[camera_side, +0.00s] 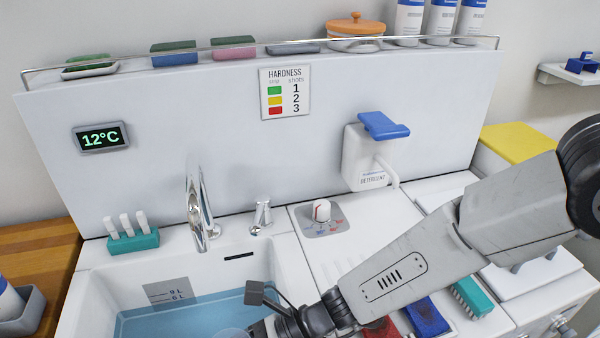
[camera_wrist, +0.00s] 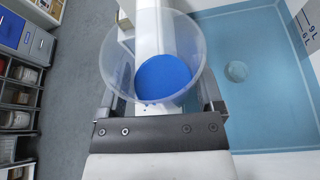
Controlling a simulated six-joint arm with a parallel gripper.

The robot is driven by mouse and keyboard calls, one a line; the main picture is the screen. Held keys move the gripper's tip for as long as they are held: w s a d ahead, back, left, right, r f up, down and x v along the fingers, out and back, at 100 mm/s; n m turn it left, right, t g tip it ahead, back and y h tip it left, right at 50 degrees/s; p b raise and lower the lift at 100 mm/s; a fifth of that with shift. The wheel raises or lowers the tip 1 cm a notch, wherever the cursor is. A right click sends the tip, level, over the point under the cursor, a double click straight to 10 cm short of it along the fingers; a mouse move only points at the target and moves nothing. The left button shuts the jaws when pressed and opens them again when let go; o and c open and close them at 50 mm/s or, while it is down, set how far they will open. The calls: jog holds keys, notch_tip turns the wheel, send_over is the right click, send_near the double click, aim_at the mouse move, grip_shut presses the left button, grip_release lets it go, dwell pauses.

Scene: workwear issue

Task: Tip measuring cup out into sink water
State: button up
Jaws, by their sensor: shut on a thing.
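My gripper (camera_wrist: 158,112) is shut on a clear measuring cup (camera_wrist: 116,62), with a jaw on each side of it. The cup holds blue contents (camera_wrist: 164,78) gathered in its lower part, with a few blue specks beside them. In the wrist view the cup lies over the white sink rim, left of the sink water (camera_wrist: 262,60). In the side view the blue water (camera_side: 190,316) fills the lower basin of the white sink (camera_side: 130,272). My gripper (camera_side: 262,328) is at the bottom edge there, and only a sliver of the cup (camera_side: 232,333) shows.
A chrome tap (camera_side: 198,205) stands behind the sink. A detergent dispenser (camera_side: 362,158) and a hardness chart (camera_side: 285,92) are on the back panel. A dial (camera_side: 321,212) and brushes (camera_side: 470,296) sit right of the sink. A round drain (camera_wrist: 236,71) shows under the water.

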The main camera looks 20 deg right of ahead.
aim_at(235, 336)
jog(key=shift+w+r+m+g, duration=0.35)
jog(key=shift+w+m+g, duration=0.15)
jog(key=shift+w+m, duration=0.3)
jog(key=w+f+m+g, duration=0.1)
jog(key=m, duration=0.1)
jog(key=f+m+g+y, duration=0.1)
jog(key=f+m, duration=0.1)
jog(key=w+f+m+g, duration=0.1)
jog(key=f+m, duration=0.1)
jog(key=shift+w+g+y, duration=0.3)
jog(key=shift+g, duration=0.1)
jog(key=shift+w+r+m, duration=0.1)
jog(key=shift+r+m, duration=0.2)
jog(key=shift+m, duration=0.5)
jog(key=shift+w+r+m+g+y, duration=0.4)
jog(key=shift+w+m+y, duration=0.1)
jog(key=shift+w+m, duration=0.25)
jog(key=shift+s+r+m, duration=0.1)
jog(key=shift+s+m, duration=0.05)
jog(key=shift+m, duration=0.2)
